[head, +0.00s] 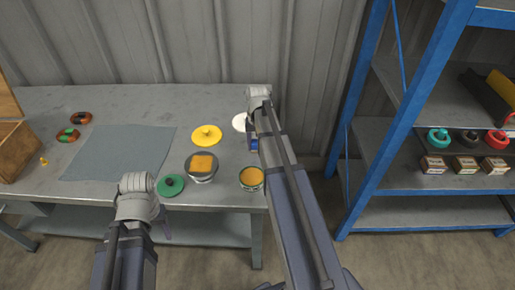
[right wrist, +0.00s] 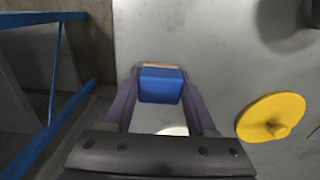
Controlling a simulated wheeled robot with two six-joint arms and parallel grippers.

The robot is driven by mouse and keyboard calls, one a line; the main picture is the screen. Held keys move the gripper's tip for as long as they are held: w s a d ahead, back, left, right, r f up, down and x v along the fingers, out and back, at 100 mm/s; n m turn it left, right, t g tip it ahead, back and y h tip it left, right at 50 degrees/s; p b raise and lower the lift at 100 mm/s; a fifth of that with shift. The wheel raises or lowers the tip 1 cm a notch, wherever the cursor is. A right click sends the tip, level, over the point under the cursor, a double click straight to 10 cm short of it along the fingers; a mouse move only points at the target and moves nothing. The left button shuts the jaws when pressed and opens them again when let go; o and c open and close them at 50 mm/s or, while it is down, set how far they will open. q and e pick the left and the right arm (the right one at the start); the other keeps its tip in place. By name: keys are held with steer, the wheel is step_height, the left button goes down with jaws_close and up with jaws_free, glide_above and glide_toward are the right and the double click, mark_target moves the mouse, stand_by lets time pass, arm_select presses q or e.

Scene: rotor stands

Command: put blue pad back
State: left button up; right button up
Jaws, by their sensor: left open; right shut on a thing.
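The blue pad (right wrist: 160,87) is between the fingers of my right gripper (right wrist: 160,100), which is shut on it. In the head view the pad (head: 253,145) shows as a small blue patch beside my right arm, near the right end of the table. In the right wrist view a tan edge shows along its far side. I cannot tell whether it touches the table. My left gripper (head: 166,225) is open, at the table's front edge near a green disc (head: 171,190); its fingers are mostly hidden. A dark round stand (head: 202,179) bears a yellow-orange pad (head: 202,162).
A yellow lid (head: 206,134), a white disc (head: 238,122) and an orange-topped tin (head: 251,179) lie near the right arm. A blue-grey mat (head: 118,152), two coloured rings (head: 80,118) and a wooden box (head: 18,150) are leftward. A blue-framed shelf (head: 362,130) stands right.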

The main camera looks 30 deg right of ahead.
steer(key=shift+f, duration=0.1)
steer(key=o, duration=1.3)
step_height(320, 180, up, 12)
steer(key=p, duration=1.2)
steer(key=shift+r, duration=0.2)
steer(key=s+a+n, duration=0.3)
steer(key=s+a, duration=0.2)
steer(key=a, duration=0.5)
steer(key=s+a+n+h, duration=0.1)
steer(key=s+a+n, duration=0.2)
steer(key=s+a, duration=0.3)
steer(key=s+a+n, duration=0.4)
steer(key=s+a, duration=0.1)
steer(key=a, duration=0.9)
steer(key=shift+s+a, duration=0.2)
